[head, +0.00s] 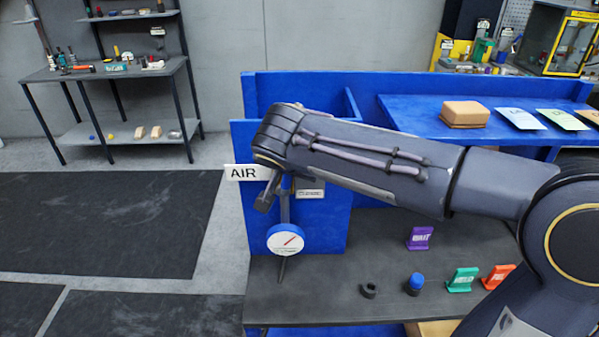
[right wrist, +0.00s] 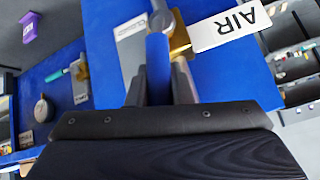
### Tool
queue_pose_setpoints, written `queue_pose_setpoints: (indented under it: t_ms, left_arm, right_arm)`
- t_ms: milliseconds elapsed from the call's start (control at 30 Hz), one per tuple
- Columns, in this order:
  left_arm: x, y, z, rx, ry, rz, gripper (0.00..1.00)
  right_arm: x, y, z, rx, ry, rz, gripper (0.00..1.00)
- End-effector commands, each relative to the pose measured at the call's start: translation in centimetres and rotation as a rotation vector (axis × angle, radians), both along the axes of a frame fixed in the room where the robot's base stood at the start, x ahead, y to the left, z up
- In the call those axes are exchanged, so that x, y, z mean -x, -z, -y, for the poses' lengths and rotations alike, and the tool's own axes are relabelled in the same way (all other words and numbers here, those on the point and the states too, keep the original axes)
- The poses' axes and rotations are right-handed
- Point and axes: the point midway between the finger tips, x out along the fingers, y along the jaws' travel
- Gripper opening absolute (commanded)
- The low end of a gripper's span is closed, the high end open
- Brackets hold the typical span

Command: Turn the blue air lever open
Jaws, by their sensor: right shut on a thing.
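The blue air lever (right wrist: 157,62) shows in the right wrist view as a blue bar beside a brass valve body (right wrist: 180,40). The fingers of my right gripper (right wrist: 160,88) are shut on the lever. In the head view my right gripper (head: 268,192) is at the upright blue panel (head: 325,225), just below the white AIR sign (head: 245,173); my arm hides the lever and valve there. The AIR sign also shows in the right wrist view (right wrist: 230,25). A small label, seemingly reading CLOSED (head: 310,193), is beside the gripper. My left gripper is not in view.
A round gauge (head: 285,240) stands below my gripper. On the dark bench top (head: 325,285) are a purple tag (head: 420,238), a blue-topped knob (head: 414,283), a green tag (head: 462,279) and an orange tag (head: 497,276). Open floor with dark mats (head: 110,225) is at the left.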

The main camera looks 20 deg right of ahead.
Motion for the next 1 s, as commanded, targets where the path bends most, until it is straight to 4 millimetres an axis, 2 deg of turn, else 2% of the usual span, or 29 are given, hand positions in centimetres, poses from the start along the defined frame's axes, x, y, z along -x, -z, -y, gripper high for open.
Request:
queue_pose_setpoints:
  t_ms: [333, 867, 900, 1000]
  left_arm:
    - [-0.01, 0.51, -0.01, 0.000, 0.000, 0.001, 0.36]
    - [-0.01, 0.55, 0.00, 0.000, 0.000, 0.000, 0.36]
    - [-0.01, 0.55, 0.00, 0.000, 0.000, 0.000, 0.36]
    - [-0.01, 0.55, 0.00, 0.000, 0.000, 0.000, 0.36]
  right_arm:
    - [-0.26, 0.06, -1.05, 0.126, -0.003, -0.046, 0.00]
    - [-0.24, 0.09, -1.12, 0.146, -0.003, -0.056, 0.00]
    - [-0.24, 0.09, -1.12, 0.146, -0.003, -0.056, 0.23]
    - [-0.26, 0.05, -1.10, 0.146, -0.003, -0.055, 0.36]
